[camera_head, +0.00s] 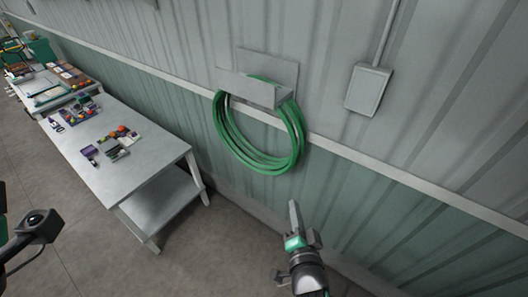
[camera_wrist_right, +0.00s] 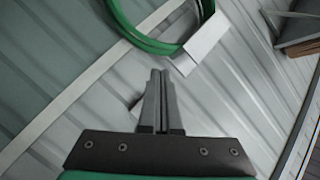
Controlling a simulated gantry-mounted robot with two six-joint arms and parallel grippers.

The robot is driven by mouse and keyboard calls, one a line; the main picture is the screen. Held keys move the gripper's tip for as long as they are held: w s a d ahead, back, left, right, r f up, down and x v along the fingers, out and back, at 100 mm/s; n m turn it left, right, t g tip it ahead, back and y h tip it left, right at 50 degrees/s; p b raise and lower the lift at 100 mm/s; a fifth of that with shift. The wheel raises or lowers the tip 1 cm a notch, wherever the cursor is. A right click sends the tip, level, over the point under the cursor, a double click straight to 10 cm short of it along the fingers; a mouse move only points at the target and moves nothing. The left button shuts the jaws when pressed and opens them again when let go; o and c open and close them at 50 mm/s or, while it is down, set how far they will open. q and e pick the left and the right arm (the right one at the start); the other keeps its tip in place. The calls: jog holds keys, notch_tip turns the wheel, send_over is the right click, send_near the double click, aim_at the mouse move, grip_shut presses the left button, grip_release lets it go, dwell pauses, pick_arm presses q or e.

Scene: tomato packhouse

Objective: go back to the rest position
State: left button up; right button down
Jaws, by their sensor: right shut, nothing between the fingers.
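My right gripper (camera_head: 293,206) shows at the bottom centre of the head view, with its fingers pointing up the picture toward the wall. In the right wrist view its two fingers (camera_wrist_right: 160,73) lie together, shut, with nothing between them. It is apart from the table. At the left edge of the head view a dark part of my left arm shows; its gripper fingers are outside the frame.
A coiled green hose (camera_head: 262,160) hangs on a grey wall bracket (camera_head: 250,88) above my right gripper. A grey box (camera_head: 368,90) is on the wall. A metal table (camera_head: 160,160) with small items and tomatoes stands left. Bare floor (camera_head: 95,255) lies in front.

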jog(key=d+r+t+h, duration=0.1)
jog(key=d+r+t, duration=0.25)
jog(key=r, duration=1.15)
jog(key=d+r+t+h, duration=0.1)
jog(key=d+r+t, duration=0.3)
jog(key=r, duration=1.1)
jog(key=s+r+n+t+y, duration=0.4)
jog(key=s+r+n, duration=0.7)
jog(key=s+r, duration=0.3)
notch_tip(320, 180, up, 2)
jog(key=shift+s+r+y, duration=0.1)
jog(key=shift+s+y, duration=0.05)
jog(key=shift+y, duration=0.15)
